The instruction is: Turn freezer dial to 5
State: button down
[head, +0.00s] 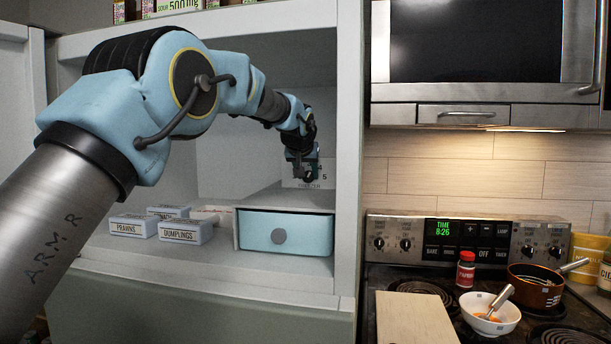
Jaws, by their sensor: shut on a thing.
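The freezer dial panel (326,174) is a pale plate on the back right inside the white freezer compartment. The digits 4 and 5 and part of the word FREEZER show on it. My gripper (306,177) is in front of the panel's left part, shut on the dial. The gripper covers the dial knob, so I cannot tell which number it points to.
A blue drawer (305,234) with a round knob sits below the panel. Boxes marked PRAWNS (134,226) and DUMPLINGS (186,232) lie on the shelf to its left. The compartment's right wall (348,150) stands close beside my gripper. A stove (470,290) is at right.

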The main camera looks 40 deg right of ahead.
jog(key=shift+s+d+f+m+t+y+b, duration=0.1)
jog(key=shift+s+m+t+y+b, duration=0.05)
jog(key=shift+m+t+y+b, duration=0.65)
jog(key=c, duration=0.7)
grip_release()
jog(key=shift+b+v, duration=1.75)
jog(key=shift+v, duration=2)
jog(key=shift+s+f, duration=0.1)
jog(key=shift+f, duration=0.1)
